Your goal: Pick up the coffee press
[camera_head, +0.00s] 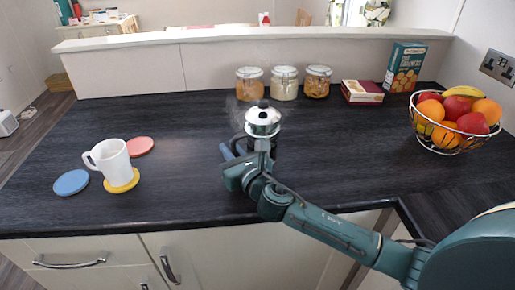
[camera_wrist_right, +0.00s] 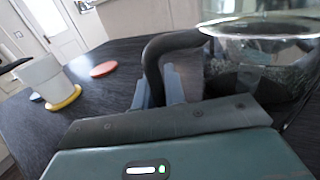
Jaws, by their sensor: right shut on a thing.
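The coffee press (camera_head: 262,119), with a shiny metal lid and a black handle, is upright near the middle of the counter. My right gripper (camera_head: 233,151) reaches it from the front and hides its lower part. In the right wrist view, the fingers (camera_wrist_right: 157,86) are shut on the black handle (camera_wrist_right: 153,62), one on either side. The press's glass body and metal rim (camera_wrist_right: 262,30) show at the upper right of that view. I cannot tell whether its base touches the counter. My left gripper is not in view.
A white mug (camera_head: 112,158) stands on a yellow coaster (camera_head: 123,184) at left, near blue (camera_head: 71,182) and red (camera_head: 140,146) coasters. Jars (camera_head: 284,84), boxes (camera_head: 362,92) and a fruit basket (camera_head: 440,141) stand behind and right. The counter between mug and press is clear.

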